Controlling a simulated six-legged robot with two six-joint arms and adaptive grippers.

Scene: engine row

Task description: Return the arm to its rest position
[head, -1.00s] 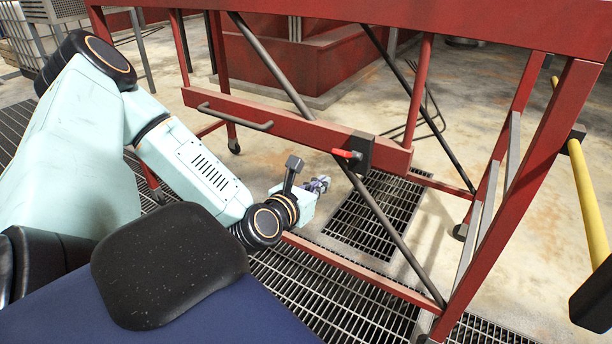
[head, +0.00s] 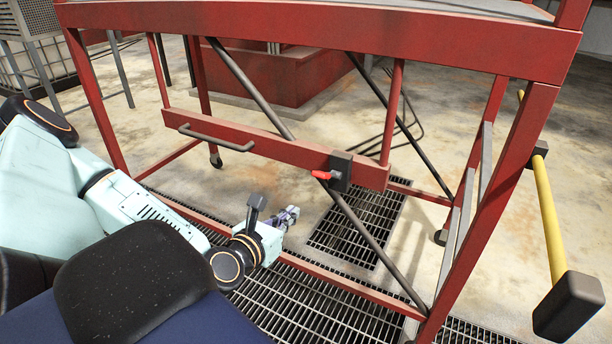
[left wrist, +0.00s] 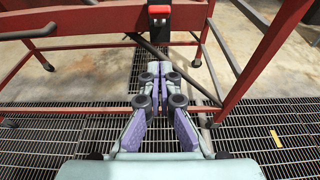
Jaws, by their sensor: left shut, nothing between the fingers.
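My left arm comes in from the left in the head view, with its pale green links bent low in front of the red frame. My left gripper (head: 288,214) is at its end, beside the lower rail and clear of the red handle. In the left wrist view the same gripper (left wrist: 165,72) points forward, its two purple-padded fingers shut together with nothing between them. The red handle (head: 322,175) sits on a black block on the cart's crossbar. It also shows ahead of the fingers in the left wrist view (left wrist: 159,10). My right gripper does not show.
A red wheeled frame (head: 400,30) stands close in front, with diagonal grey struts and a lower rail (head: 330,286). A sledgehammer with a yellow shaft (head: 550,225) hangs at the right. Metal grating (head: 290,305) covers the floor nearby; concrete lies beyond.

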